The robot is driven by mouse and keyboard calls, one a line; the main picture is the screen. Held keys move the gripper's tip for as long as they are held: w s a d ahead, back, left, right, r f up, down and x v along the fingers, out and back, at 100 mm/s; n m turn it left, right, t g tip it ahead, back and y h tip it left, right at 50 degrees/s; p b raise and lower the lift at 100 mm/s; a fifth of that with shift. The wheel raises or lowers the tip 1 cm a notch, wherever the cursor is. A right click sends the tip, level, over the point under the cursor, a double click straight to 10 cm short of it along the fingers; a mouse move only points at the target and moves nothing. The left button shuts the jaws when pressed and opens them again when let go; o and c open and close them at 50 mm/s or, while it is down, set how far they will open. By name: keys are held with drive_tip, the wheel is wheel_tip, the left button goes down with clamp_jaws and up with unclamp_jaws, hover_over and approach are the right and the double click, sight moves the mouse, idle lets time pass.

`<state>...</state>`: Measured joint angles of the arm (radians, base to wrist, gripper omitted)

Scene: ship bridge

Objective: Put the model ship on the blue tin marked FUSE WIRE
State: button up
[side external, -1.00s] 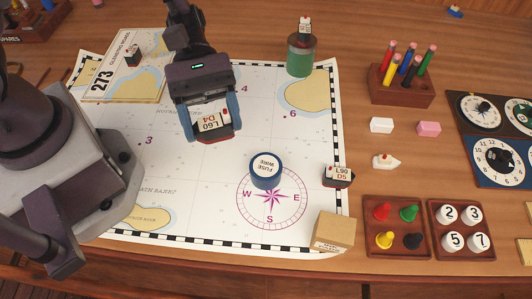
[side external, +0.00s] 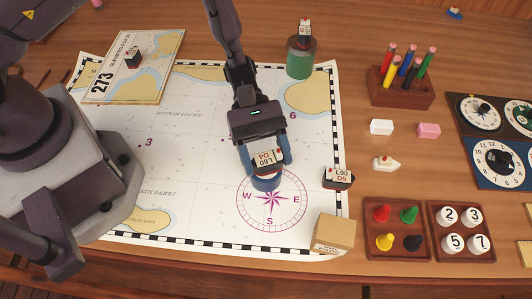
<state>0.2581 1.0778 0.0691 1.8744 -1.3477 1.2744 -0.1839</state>
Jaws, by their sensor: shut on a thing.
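My gripper (side external: 265,165) is shut on a model ship (side external: 266,158) whose white top is marked L60 D4. The ship is over the blue tin (side external: 265,184), which stands on the chart just above the compass rose. The ship and gripper hide most of the tin, including its FUSE WIRE lid. I cannot tell whether the ship touches the lid. Another model ship (side external: 338,178), marked L90 D5, sits at the chart's right edge.
A green cylinder (side external: 301,58) with a small ship on top stands at the back. A cardboard box (side external: 333,234) is at the chart's front right corner. A pencil block (side external: 402,88) and peg trays (side external: 397,228) lie to the right. The chart's left middle is clear.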

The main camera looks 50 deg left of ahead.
drive_tip(key=shift+f, duration=0.1)
drive_tip(key=o, duration=0.9)
drive_tip(key=v, duration=1.2)
drive_tip(key=s+a+r+m+t+y, duration=0.1)
drive_tip(key=s+a+r+m+y, duration=0.15)
drive_tip(key=r, duration=0.45)
drive_tip(key=s+a+r+m+t+y, duration=0.1)
drive_tip(key=s+r+m+y, duration=0.2)
drive_tip(key=r, duration=0.5)
drive_tip(key=s+a+r+m+t+y, duration=0.7)
drive_tip(key=s+a+r+m+t, duration=0.1)
drive_tip(key=r, duration=0.2)
drive_tip(key=shift+s+t, duration=0.2)
drive_tip(key=shift+t, duration=0.1)
